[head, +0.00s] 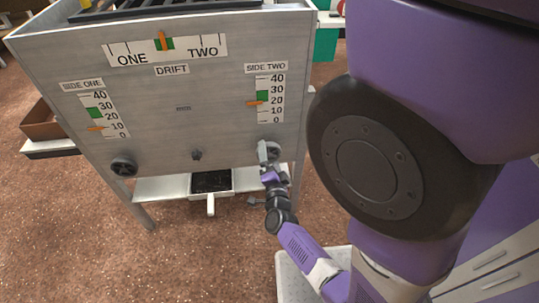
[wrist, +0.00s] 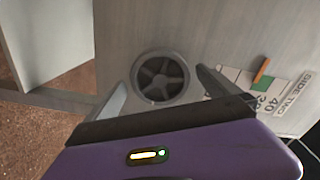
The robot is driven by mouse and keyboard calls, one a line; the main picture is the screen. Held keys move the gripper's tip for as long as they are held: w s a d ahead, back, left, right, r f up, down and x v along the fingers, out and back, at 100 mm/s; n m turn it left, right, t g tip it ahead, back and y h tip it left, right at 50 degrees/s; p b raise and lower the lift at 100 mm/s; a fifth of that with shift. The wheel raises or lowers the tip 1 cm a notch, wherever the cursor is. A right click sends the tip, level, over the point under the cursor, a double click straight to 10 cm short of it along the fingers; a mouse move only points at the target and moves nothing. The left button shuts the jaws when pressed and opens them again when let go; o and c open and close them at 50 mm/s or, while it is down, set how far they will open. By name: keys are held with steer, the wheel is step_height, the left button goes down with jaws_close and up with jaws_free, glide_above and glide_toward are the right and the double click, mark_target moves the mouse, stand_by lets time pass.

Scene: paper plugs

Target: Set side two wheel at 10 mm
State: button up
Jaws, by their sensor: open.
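The side two wheel (wrist: 160,78) is a dark, spoked handwheel on the grey panel. My gripper (wrist: 170,60) is open, with one finger at each side of the wheel; I cannot tell whether they touch it. In the head view my gripper (head: 268,156) is at the panel's lower right and hides much of the wheel. The side two scale (head: 276,99) stands above it, marked 0 to 40. Its orange pointer (head: 256,103) is near 20, slightly under it. The scale's green band (head: 262,96) lies just above the pointer. The pointer also shows in the wrist view (wrist: 261,70).
The side one wheel (head: 123,167) is at the panel's lower left; the side one pointer (head: 95,128) is near 10. A small knob (head: 196,155) sits between the wheels. The drift scale (head: 208,47) is on top. A white-handled pan (head: 211,204) is below the panel.

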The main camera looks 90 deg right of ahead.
mark_target(269, 155)
steer(key=shift+s+a+p, duration=0.1)
steer(key=shift+a+p, duration=0.3)
steer(key=shift+a, duration=1.35)
